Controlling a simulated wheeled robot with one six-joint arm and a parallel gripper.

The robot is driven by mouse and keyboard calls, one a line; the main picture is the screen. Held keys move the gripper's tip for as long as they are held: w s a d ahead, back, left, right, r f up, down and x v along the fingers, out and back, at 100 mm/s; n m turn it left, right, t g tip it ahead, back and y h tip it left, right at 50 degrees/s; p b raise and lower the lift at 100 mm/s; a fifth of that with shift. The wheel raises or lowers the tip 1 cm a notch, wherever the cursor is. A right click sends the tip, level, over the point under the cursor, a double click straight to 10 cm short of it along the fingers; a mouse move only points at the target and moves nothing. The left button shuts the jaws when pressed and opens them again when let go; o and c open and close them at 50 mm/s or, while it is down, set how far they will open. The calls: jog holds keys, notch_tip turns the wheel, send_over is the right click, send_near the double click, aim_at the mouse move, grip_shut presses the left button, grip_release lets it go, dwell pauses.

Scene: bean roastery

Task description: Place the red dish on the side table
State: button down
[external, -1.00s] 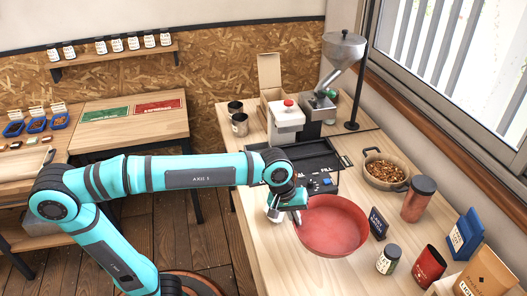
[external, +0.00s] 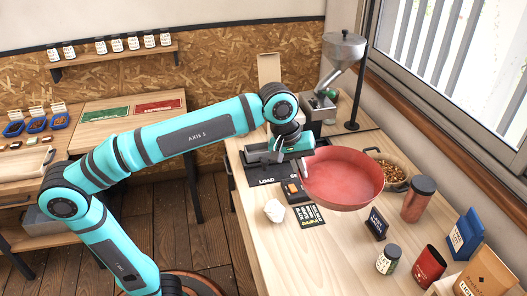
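The red dish (external: 343,178) is a wide, shallow round bowl. It is raised above the wooden counter (external: 285,245) and hides part of the pan of beans behind it. My gripper (external: 306,165) is at the dish's left rim and appears closed on it; the fingertips are partly hidden by the rim. The side table is probably the wooden table (external: 90,142) at the back left, with a green mat (external: 105,114) and a red mat (external: 158,107) on it; no label names it.
A grinder (external: 340,60) stands at the counter's back. A pan of beans (external: 393,172), a red canister (external: 417,198), a small dark sign (external: 376,224) and a jar (external: 389,259) stand on the right. Floor separates the counter and back table.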

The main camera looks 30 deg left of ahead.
jog(key=w+a+r+n+t+y, duration=0.1)
jog(key=w+a+n, duration=0.3)
jog(key=w+a, duration=0.95)
jog(key=w+a+r+n+t, duration=0.1)
jog(key=w+a+r+n, duration=0.15)
jog(key=w+a, duration=1.1)
jog(key=w+a+f+n+y, duration=0.1)
jog(key=w+a+n, duration=0.15)
jog(key=a, duration=1.05)
jog(key=w+a+n+y, duration=0.15)
jog(key=w+a, duration=0.25)
jog(key=a, duration=1)
jog(key=w+a+f+n, duration=0.1)
jog(key=w+a+n, duration=0.2)
jog(key=a, duration=1)
jog(key=s+a+f+n, duration=0.1)
jog(key=s+a, duration=0.2)
jog(key=a, duration=0.6)
jog(key=s+a+f+n+y, duration=0.15)
jog(key=s+a, duration=0.25)
jog(key=a, duration=0.6)
jog(key=s+a+n, duration=0.2)
jog(key=s+a, duration=0.1)
jog(key=a, duration=0.6)
notch_tip(320, 180, down, 33)
jog(key=shift+d+f, duration=0.1)
jog(key=shift+d, duration=0.05)
